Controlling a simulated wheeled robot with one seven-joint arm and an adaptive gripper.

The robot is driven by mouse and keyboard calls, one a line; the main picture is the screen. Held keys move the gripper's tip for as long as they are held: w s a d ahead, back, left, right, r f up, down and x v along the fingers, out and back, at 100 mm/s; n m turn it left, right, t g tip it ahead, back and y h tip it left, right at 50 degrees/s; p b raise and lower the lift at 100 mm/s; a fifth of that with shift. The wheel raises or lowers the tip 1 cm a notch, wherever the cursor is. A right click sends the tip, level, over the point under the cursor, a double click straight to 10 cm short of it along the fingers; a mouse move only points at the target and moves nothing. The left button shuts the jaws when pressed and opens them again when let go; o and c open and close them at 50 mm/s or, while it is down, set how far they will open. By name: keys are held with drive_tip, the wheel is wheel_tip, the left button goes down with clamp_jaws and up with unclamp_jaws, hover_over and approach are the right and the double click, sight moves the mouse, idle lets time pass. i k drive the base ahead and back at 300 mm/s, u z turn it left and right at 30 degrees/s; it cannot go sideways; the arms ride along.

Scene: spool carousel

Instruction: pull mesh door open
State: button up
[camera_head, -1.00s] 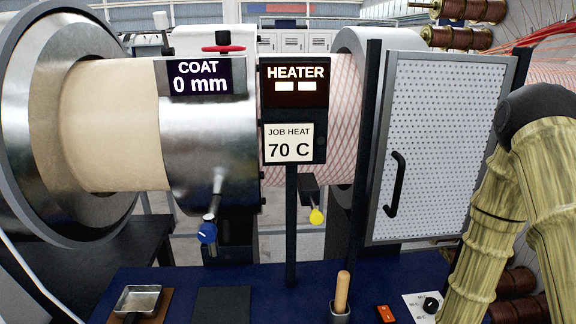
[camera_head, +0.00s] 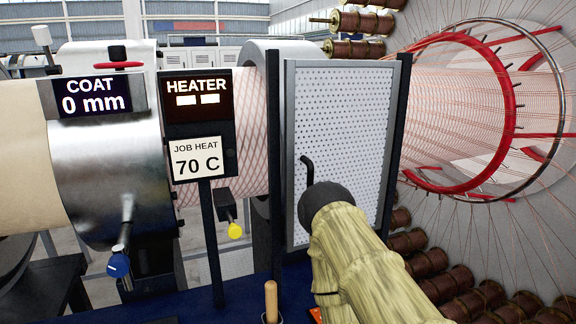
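The mesh door (camera_head: 345,130) is a white perforated panel in a grey frame, standing between two dark posts right of the heater panel. It looks closed. Its black handle (camera_head: 307,172) is on the door's left side, and its lower part is hidden behind my arm. My arm, in a yellowish ribbed sleeve with a dark joint, rises from the bottom in front of the door's lower part. My gripper is not visible, so I cannot see whether it touches the handle.
The heater panel (camera_head: 198,120) and a yellow-knobbed lever (camera_head: 235,230) stand left of the door. A red ring with wires (camera_head: 510,100) and several copper spools (camera_head: 430,262) are to the right. A wooden handle (camera_head: 271,298) stands upright at the bottom, near my arm.

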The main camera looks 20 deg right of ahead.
sight(372, 175)
drive_tip(key=z, duration=2.05)
drive_tip(key=k, duration=1)
drive_tip(key=u, duration=1)
drive_tip(key=i, duration=0.5)
